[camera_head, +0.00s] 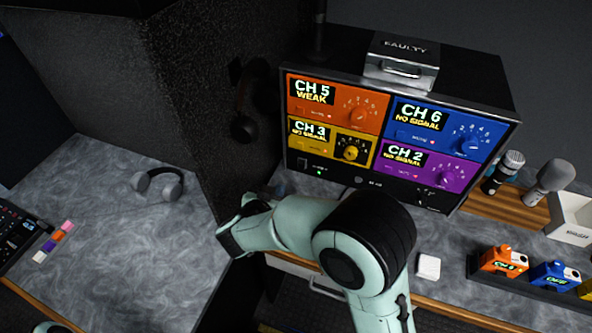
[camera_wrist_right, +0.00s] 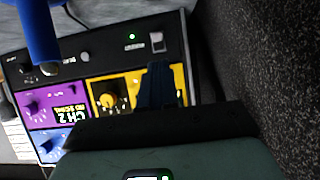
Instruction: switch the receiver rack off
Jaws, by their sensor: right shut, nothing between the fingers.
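The receiver rack (camera_head: 345,182) stands at the back of the counter with its channel displays lit: CH 5 weak, CH 6 and CH 2 no signal, and CH 3. A green light (camera_head: 319,172) glows at the lower left of its front. In the right wrist view the rack (camera_wrist_right: 105,50) appears upside down, with the green light (camera_wrist_right: 132,37) lit beside a rocker switch (camera_wrist_right: 156,42). My right gripper (camera_head: 262,197) is shut and empty, left of and below the rack's lower left corner. Its dark fingers (camera_wrist_right: 160,80) appear just short of the switch; contact cannot be told. My left gripper is out of view.
A box marked FAULTY (camera_head: 401,60) sits on the rack. Headphones (camera_head: 158,184) lie on the left counter, and others (camera_head: 243,128) hang on the dark wall beside the rack. Microphones (camera_head: 548,182) and bodypacks (camera_head: 503,262) are at right. The left counter is mostly clear.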

